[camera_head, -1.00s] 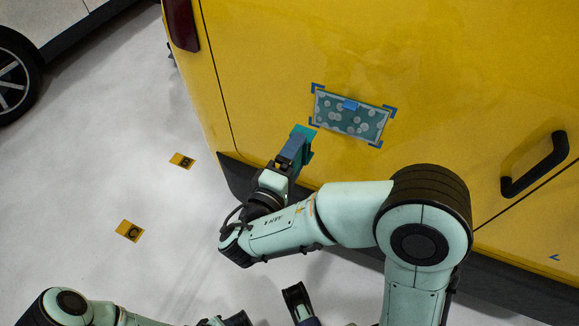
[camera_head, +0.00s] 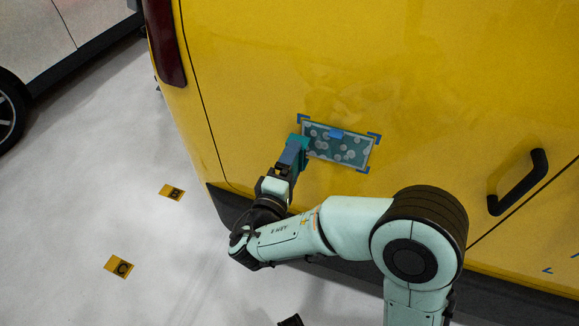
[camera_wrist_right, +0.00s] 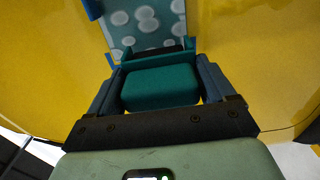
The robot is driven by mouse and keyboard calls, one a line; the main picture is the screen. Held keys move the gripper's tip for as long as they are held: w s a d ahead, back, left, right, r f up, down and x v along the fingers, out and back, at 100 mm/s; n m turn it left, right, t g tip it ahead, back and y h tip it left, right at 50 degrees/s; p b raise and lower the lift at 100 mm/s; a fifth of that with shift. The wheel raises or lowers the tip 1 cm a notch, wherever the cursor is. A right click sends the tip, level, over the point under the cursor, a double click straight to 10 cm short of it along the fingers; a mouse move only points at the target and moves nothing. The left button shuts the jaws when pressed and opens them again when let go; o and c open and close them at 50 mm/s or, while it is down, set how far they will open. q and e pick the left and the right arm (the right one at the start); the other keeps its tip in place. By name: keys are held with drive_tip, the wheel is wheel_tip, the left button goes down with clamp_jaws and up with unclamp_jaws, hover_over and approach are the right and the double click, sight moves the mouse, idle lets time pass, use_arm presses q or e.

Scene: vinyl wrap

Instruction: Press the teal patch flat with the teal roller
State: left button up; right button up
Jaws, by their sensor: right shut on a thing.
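The teal patch (camera_head: 352,151) is a rectangle with pale round blisters on the yellow van panel. A blue tab (camera_head: 336,134) sits near its top edge. My right gripper (camera_head: 291,155) is shut on the teal roller (camera_head: 304,139), which is at the patch's left end and overlaps its edge in the head view. In the right wrist view the roller's teal block (camera_wrist_right: 160,88) sits between the two fingers, its head just below the patch (camera_wrist_right: 145,18). Whether the roller touches the patch is unclear. Only a dark tip of my left gripper (camera_head: 291,320) shows at the bottom edge.
Blue corner marks (camera_head: 374,138) frame the patch. A black door handle (camera_head: 518,182) sticks out to the right. A dark bumper (camera_head: 225,203) runs along the van's bottom. Floor markers B (camera_head: 171,192) and C (camera_head: 119,267) lie at left on open floor.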

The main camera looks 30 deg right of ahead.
drive_tip(key=shift+w+d, duration=0.5)
drive_tip(key=shift+d, duration=0.05)
idle(0.8)
drive_tip(key=shift+s+d, duration=0.1)
drive_tip(key=shift+s+d, duration=0.6)
drive_tip(key=shift+s, duration=0.2)
drive_tip(key=shift+s+d+b, duration=0.35)
drive_tip(key=shift+s+d, duration=0.35)
drive_tip(key=shift+s, duration=0.1)
drive_tip(key=shift+s+d, duration=0.1)
drive_tip(key=shift+s+d, duration=0.6)
drive_tip(key=shift+s, duration=0.15)
drive_tip(key=shift+s+d, duration=0.75)
drive_tip(key=shift+s, duration=0.1)
